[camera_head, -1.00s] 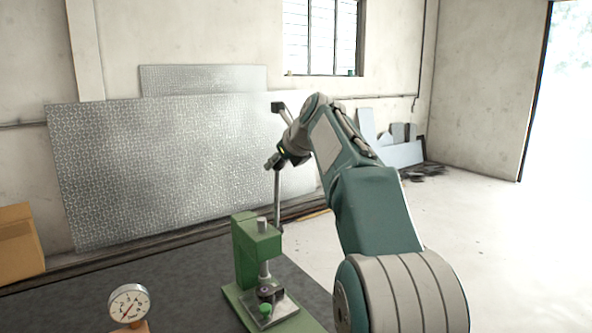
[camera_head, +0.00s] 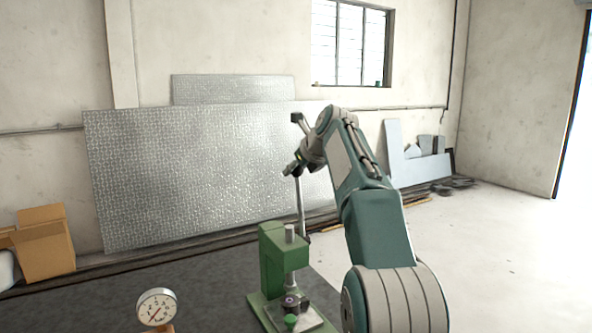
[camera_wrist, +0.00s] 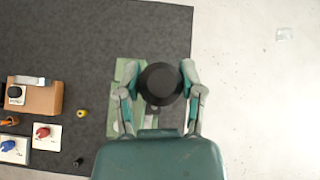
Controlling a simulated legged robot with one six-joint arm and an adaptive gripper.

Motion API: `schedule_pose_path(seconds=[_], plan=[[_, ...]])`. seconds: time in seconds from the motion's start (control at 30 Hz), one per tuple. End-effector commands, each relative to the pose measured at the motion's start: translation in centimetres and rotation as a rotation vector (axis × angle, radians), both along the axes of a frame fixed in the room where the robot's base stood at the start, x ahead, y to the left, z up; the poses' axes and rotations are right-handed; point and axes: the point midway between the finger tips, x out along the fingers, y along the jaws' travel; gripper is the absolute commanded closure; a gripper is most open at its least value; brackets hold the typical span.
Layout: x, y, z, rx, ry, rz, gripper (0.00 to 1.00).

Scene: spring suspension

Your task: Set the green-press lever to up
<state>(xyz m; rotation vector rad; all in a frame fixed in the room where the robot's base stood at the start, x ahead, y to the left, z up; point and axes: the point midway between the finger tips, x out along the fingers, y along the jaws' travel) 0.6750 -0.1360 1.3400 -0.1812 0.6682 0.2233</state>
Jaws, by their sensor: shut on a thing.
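The green press (camera_head: 272,258) stands on the dark table. Its metal lever (camera_head: 300,207) stands nearly upright on the press's right side. My gripper (camera_head: 293,168) is at the top of the lever, above the press. In the wrist view, the lever's round black knob (camera_wrist: 160,85) lies between the two teal fingers of my gripper (camera_wrist: 158,70), which are shut on it. The green press base (camera_wrist: 125,100) shows below, partly hidden by the knob and fingers. The gripper partly hides the lever's top in the head view.
A round gauge (camera_head: 157,306) stands left of the press. The wrist view shows a wooden block (camera_wrist: 42,97), a red knob (camera_wrist: 42,132) and a blue knob (camera_wrist: 8,145) at the left. Cardboard boxes (camera_head: 45,245) stand behind.

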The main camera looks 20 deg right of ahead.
Motion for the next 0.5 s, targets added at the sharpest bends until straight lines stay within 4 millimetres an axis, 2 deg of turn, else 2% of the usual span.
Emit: schedule_pose_path(seconds=[0.07,0.1,0.13,0.17,0.5], plan=[[0.07,-0.04,0.06,-0.001,-0.005,-0.001,1.0],[0.07,-0.04,0.06,-0.001,-0.005,-0.001,0.32],[0.06,-0.03,0.05,-0.001,-0.005,-0.001,0.19],[0.06,-0.03,0.04,-0.001,-0.004,-0.001,0.15],[-0.04,-0.02,0.06,-0.001,-0.002,0.0,0.15]])
